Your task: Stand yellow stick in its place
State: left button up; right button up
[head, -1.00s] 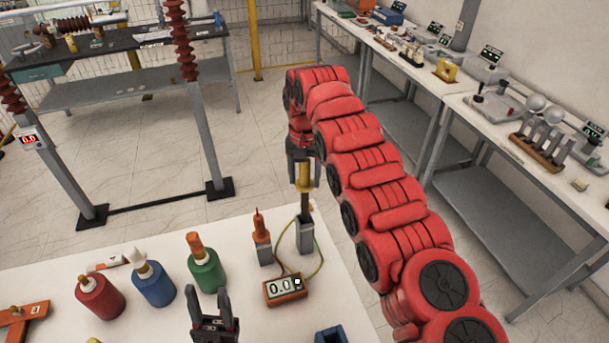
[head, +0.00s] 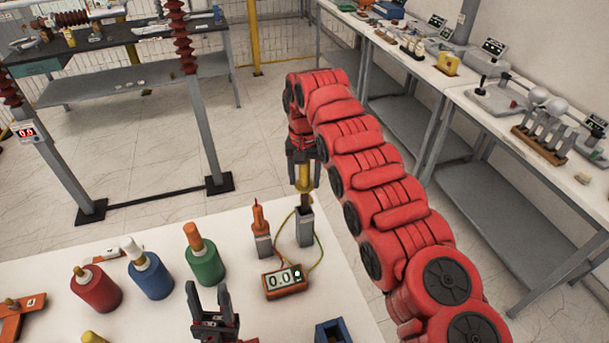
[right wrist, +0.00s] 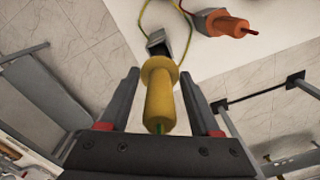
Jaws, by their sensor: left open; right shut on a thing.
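The yellow stick (head: 304,174) hangs upright, with a yellow grip and a dark rod below it. My right gripper (head: 303,183) is shut on its yellow grip. The rod's lower end meets the top of a grey square holder (head: 305,229) on the white table and appears to be inside it; the depth cannot be told. In the right wrist view, the yellow stick (right wrist: 159,95) sits between the fingers, with the holder (right wrist: 156,42) just beyond its collar. My left gripper (head: 208,292) is open and empty over the table's front.
An orange stick (head: 260,220) stands in a neighbouring grey holder. An orange meter (head: 285,282) with wires lies in front. Red (head: 96,290), blue (head: 150,276) and green (head: 205,262) bottles stand to the left. A blue box (head: 333,332) is at the front edge.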

aim_at(304, 202)
jog(key=shift+f+b, duration=0.3)
jog(key=shift+f, duration=3.9)
jog(key=shift+f+b, duration=0.55)
jog(key=shift+b, duration=0.15)
jog(key=o, duration=1.5)
jog(key=shift+c, duration=0.2)
